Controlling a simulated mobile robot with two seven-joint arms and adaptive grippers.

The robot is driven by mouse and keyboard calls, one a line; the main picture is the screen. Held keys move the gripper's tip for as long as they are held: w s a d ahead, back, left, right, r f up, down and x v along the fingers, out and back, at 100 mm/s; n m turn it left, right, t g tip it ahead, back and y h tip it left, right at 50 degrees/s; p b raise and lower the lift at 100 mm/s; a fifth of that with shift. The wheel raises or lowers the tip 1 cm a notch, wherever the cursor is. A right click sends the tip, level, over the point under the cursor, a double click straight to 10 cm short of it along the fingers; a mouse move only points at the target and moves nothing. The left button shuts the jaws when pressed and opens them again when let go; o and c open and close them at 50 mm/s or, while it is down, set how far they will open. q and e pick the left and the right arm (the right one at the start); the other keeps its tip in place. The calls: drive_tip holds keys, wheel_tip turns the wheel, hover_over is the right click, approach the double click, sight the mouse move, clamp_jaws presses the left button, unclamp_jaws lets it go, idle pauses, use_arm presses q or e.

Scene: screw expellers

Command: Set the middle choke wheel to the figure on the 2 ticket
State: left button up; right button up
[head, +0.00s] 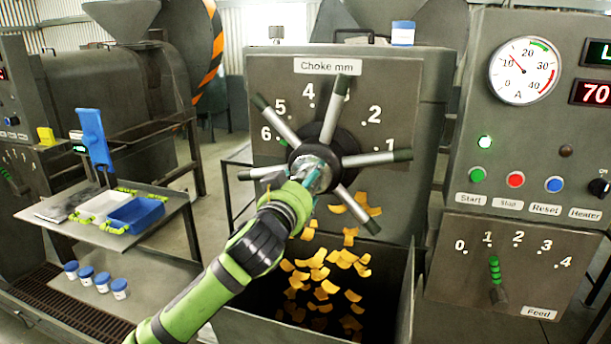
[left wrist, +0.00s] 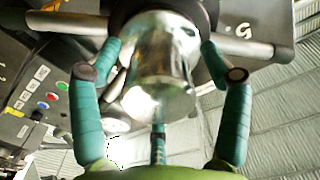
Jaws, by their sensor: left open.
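The choke wheel (head: 345,155) is a dark hub with several grey, dark-tipped spokes on a panel marked "Choke mm" (head: 327,66). Figures 1 to 6 arc around it; one spoke points up and partly covers the 3. A shiny metal hub cap (head: 318,172) sticks out of its middle. My left gripper (head: 312,177) is at this cap. In the left wrist view its teal fingers (left wrist: 162,62) stand spread on either side of the metal cap (left wrist: 158,75); contact is unclear. I cannot make out a 2 ticket. My right gripper is not in view.
Orange flakes (head: 325,275) fall into a dark bin below the wheel. A control panel (head: 525,180) with gauge, buttons and feed lever stands at right. At left, a tray table (head: 165,212) holds a blue bin (head: 138,214); small blue-lidded jars (head: 87,276) stand below.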

use_arm(q)
drive_tip(key=shift+w+d, duration=0.1)
drive_tip(key=shift+w, duration=0.15)
clamp_jaws()
